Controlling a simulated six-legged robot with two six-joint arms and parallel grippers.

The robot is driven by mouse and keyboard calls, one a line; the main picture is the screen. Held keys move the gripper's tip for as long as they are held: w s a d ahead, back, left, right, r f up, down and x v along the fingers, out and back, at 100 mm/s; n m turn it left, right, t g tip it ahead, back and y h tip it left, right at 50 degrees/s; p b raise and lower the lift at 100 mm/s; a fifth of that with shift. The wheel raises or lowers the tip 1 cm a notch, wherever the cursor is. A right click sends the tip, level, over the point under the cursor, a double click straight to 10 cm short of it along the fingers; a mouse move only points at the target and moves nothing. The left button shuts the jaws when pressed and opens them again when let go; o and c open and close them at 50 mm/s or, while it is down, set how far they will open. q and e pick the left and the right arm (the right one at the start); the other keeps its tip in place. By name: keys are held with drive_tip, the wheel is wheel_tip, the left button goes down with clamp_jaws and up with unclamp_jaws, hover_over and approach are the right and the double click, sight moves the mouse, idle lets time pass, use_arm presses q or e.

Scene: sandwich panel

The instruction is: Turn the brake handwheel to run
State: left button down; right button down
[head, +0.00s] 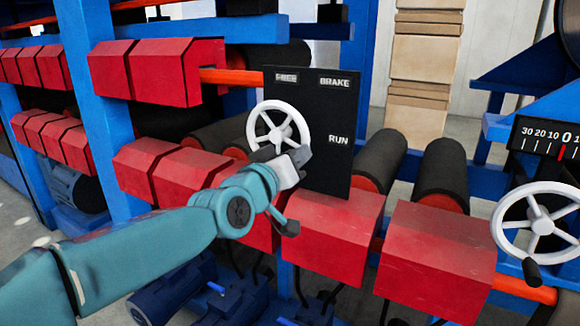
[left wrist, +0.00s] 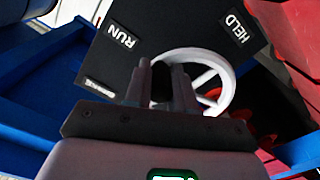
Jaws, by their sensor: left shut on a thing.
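The white spoked brake handwheel (head: 278,108) stands in front of a black panel (head: 325,110). The wheel's rim (left wrist: 224,72) shows behind, and the panel (left wrist: 175,35) shows RUN and HELD. My right gripper is not in view.
Red blocks (head: 330,235) and dark rollers (head: 441,170) lie below and beside the panel. A second white handwheel (head: 497,225) with a black knob stands at the right, under a numbered scale (head: 545,140). A blue frame (head: 98,100) is at the left.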

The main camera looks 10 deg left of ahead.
use_arm(q)
drive_tip(key=shift+d+r+n, duration=0.15)
drive_tip(key=shift+r+n, duration=0.9)
drive_tip(key=shift+n, duration=0.55)
drive_tip(key=c, duration=0.9)
unclamp_jaws()
drive_tip(key=shift+c, duration=0.2)
drive_tip(key=shift+s+a, duration=0.2)
drive_tip(key=shift+s, duration=0.3)
drive_tip(key=v, duration=1.5)
drive_tip(key=shift+s, duration=0.2)
